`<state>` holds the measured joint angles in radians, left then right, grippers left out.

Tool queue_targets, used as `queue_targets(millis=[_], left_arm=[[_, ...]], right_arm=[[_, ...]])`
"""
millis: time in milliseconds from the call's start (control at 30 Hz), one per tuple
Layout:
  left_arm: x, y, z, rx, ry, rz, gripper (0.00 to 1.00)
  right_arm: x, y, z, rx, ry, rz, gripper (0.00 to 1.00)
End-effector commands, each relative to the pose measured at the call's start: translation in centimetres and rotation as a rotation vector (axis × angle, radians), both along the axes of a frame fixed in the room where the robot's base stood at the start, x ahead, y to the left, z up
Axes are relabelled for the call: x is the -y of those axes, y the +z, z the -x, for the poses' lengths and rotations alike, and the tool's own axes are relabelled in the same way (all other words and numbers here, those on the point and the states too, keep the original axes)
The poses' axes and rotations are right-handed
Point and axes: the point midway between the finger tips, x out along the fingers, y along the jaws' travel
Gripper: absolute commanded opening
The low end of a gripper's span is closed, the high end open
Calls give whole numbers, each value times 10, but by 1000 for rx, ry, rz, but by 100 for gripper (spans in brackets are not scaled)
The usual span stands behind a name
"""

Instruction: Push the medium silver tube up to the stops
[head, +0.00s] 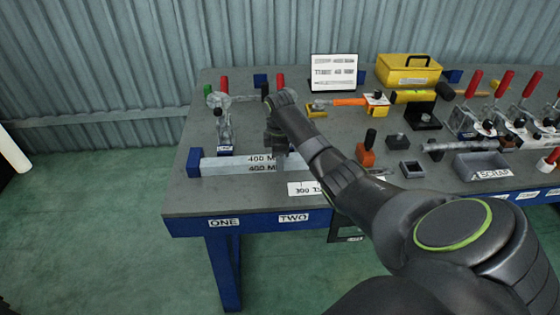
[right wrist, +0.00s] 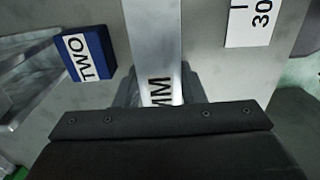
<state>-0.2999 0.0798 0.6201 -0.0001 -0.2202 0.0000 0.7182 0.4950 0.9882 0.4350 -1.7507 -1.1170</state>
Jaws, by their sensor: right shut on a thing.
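The silver tube (head: 232,166), marked 400 MM, lies along the front left of the table. Its left end is at a blue end block (head: 193,161); I cannot tell whether they touch. My right gripper (head: 277,150) comes down over the tube's right part and is shut on it. In the right wrist view the tube (right wrist: 155,45) runs between the fingers, with "MM" showing. A blue block marked TWO (right wrist: 85,55) stands beside the tube there, with a gap between them. My left gripper is not in view.
A toggle clamp (head: 223,125) stands behind the tube's left part. A white 300 label (head: 303,188) lies in front of its right end. A scrap tray (head: 484,166), more clamps and a yellow toolbox (head: 408,70) are farther right. The table's front left corner is clear.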

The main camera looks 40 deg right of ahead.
Motion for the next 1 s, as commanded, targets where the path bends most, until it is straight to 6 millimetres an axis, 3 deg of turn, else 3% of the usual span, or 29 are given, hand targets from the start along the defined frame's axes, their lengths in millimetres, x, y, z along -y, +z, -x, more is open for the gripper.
queue_targets(millis=[300, 333, 500, 1000], left_arm=[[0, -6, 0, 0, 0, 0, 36], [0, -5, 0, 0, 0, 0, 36], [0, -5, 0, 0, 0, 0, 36], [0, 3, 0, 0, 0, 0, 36]], right_arm=[[0, 2, -9, 13, 0, -5, 0], [0, 3, -9, 13, 0, -5, 40], [1, 2, -8, 8, 0, -4, 62], [2, 8, -6, 3, -2, -1, 62]])
